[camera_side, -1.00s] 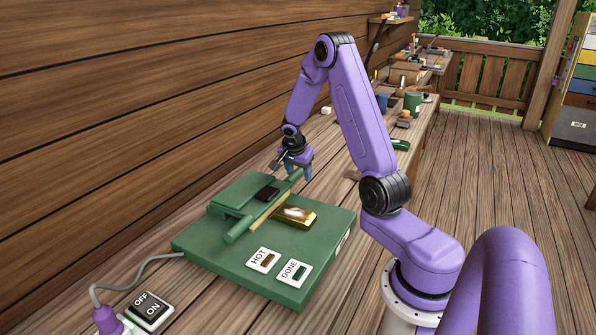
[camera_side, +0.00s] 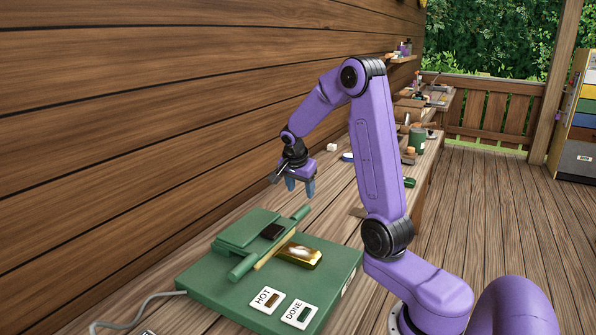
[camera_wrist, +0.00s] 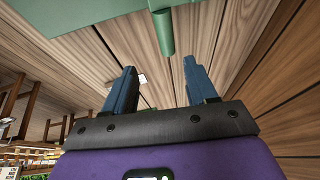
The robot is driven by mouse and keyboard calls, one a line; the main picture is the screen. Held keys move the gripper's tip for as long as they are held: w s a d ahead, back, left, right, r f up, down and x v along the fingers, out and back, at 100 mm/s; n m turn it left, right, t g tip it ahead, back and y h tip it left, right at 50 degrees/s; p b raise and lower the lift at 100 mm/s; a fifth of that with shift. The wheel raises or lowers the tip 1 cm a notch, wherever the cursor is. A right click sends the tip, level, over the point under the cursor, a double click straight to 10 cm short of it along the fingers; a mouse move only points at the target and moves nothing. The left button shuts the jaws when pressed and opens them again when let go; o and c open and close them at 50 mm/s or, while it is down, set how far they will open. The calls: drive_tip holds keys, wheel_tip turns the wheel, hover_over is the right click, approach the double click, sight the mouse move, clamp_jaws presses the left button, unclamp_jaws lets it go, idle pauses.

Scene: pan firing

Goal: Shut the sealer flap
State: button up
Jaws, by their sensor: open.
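The green sealer (camera_side: 225,283) sits on the bench in the side view. Its green flap (camera_side: 246,229) lies at the back left of the base, with a dark block on it and a green bar (camera_side: 242,267) along its front. A shiny gold packet (camera_side: 299,255) lies on the base to the right of the bar. My gripper (camera_side: 300,187) is open and empty, above and behind the sealer, apart from it. In the wrist view my gripper (camera_wrist: 160,85) shows two blue fingers spread apart, with a green bar end (camera_wrist: 165,35) beyond them. I cannot tell how far the flap is raised.
HOT (camera_side: 266,300) and DONE (camera_side: 297,314) indicator plates are on the sealer's front. A grey cable (camera_side: 135,310) runs off its left side. A plank wall (camera_side: 120,140) stands close on the left. A green canister (camera_side: 417,140) and other items stand farther along the bench.

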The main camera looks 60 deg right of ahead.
drive_tip(key=v, duration=0.7)
drive_tip(key=shift+a, duration=0.1)
drive_tip(key=s+a+f+n+t+y, duration=0.1)
drive_tip(key=s+a+n, duration=0.1)
drive_tip(key=a+n, duration=0.65)
drive_tip(key=s+a+f+n+y, duration=0.1)
drive_tip(key=s+a+n+y, duration=0.15)
drive_tip(key=a+n, duration=0.65)
drive_tip(key=s+a+f+n, duration=0.1)
drive_tip(key=s+a+n, duration=0.2)
drive_tip(key=s, duration=0.4)
drive_tip(key=s+a+f+n+g+y, duration=0.1)
drive_tip(key=s+a+n, duration=0.3)
drive_tip(key=s+n, duration=0.2)
drive_tip(key=s+a+f+n, duration=0.1)
drive_tip(key=s+a+n, duration=0.3)
drive_tip(key=s, duration=0.3)
drive_tip(key=shift+s+g, duration=0.4)
